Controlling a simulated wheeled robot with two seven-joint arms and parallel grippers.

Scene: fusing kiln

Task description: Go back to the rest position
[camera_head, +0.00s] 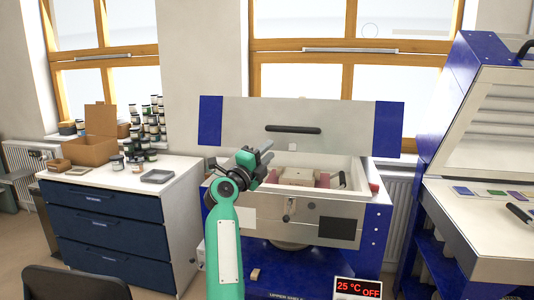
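My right gripper (266,152) is at the end of the green arm that rises from the bottom middle. It is in front of the kiln (262,222), near the left front of its opening. Its two dark fingers look spread apart, with nothing seen between them. The kiln's lid (310,118) stands raised, with a black handle on it. Inside the kiln, a pale block (300,175) and pinkish pieces show, partly hidden by the front wall and my gripper. My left gripper is not in view.
A display (358,289) reads 25 °C OFF. On the left, a drawer cabinet (110,240) carries a cardboard box (88,151), a grey tray (157,176) and several jars. A blue-framed cabinet (425,175) stands close on the right. A dark chair back (75,283) is at lower left.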

